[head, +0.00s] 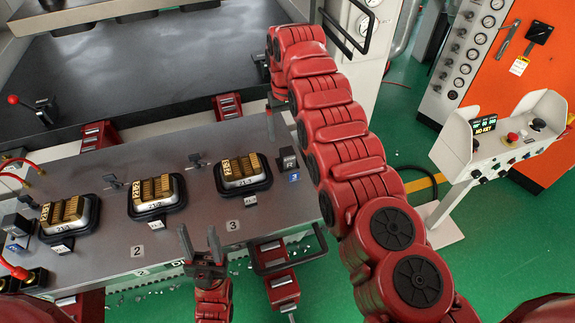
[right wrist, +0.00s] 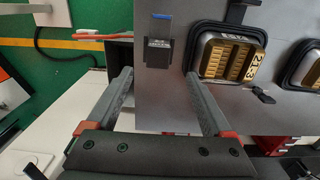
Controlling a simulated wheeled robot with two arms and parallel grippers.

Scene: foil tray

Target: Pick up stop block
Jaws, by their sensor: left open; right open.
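The stop block appears to be the small dark block (head: 288,160) marked R, standing near the right end of the grey bench in the head view. In the right wrist view the dark block (right wrist: 158,50) with a white label stands beyond and between my right fingertips. My right gripper (right wrist: 163,88) is open and empty there, with no visible contact. In the head view its fingers cannot be made out behind my red arm. My left gripper (head: 203,250) is open and empty at the bench's front edge. Another dark block (head: 17,225) stands at the bench's left end.
Three foil trays with gold pieces sit in black holders: left (head: 68,217), middle (head: 155,193) and right (head: 243,170). The right tray (right wrist: 228,57) is close beside my right gripper. A black handle (head: 290,262) projects at the front. A control pedestal (head: 495,135) stands at right.

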